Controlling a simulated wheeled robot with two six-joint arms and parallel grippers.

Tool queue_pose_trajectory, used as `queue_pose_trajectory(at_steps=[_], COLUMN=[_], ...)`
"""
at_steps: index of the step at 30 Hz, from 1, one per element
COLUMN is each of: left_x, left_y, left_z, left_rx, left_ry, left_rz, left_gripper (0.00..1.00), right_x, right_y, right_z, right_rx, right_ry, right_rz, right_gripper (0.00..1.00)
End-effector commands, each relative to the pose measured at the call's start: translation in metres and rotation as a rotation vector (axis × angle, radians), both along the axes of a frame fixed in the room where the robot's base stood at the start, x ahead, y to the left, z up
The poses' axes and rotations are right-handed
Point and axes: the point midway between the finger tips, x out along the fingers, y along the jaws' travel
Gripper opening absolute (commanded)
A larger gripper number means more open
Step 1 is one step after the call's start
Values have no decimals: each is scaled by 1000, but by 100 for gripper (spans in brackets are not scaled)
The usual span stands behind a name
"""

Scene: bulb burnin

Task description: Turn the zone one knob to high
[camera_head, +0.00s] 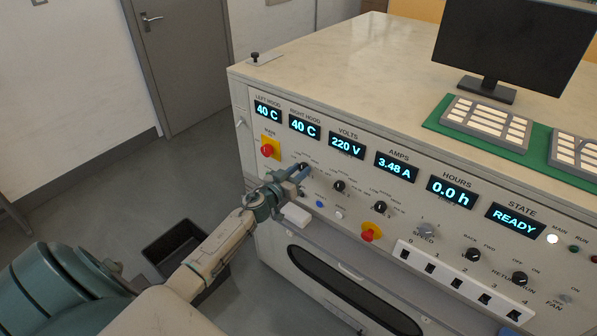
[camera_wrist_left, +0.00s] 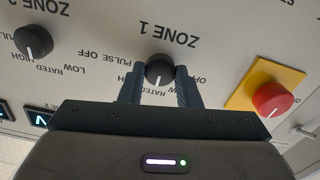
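The zone one knob (camera_wrist_left: 160,69) is black and round with a white pointer line. In the left wrist view it sits under the upside-down ZONE 1 label, and its pointer aims down the picture, near partly hidden lettering. My left gripper (camera_wrist_left: 159,75) is open, with one finger on each side of the knob and narrow gaps; I cannot tell whether either finger touches it. In the head view, my left gripper (camera_head: 300,172) is at the panel's left part, at the knob (camera_head: 303,166), which it partly covers. My right gripper is not in view.
The zone two knob (camera_wrist_left: 33,41) is on the other side. More knobs, switches and displays line the panel. A dark open bin (camera_head: 175,248) stands on the floor below my left arm.

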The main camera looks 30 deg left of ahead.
Motion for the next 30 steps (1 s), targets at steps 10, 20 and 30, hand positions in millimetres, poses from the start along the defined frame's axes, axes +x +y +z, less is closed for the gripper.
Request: queue_pose_trajectory(at_steps=[10, 20, 30], left_x=[0, 0, 0], left_y=[0, 0, -1], left_z=[0, 1, 0], left_rx=[37, 241, 503], left_ry=[-3, -19, -39], left_rz=[0, 0, 0], left_gripper=[7, 7, 7], right_x=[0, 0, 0], right_y=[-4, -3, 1], right_z=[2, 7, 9], right_rx=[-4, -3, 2], right_ry=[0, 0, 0], right_rz=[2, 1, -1], right_gripper=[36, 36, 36])
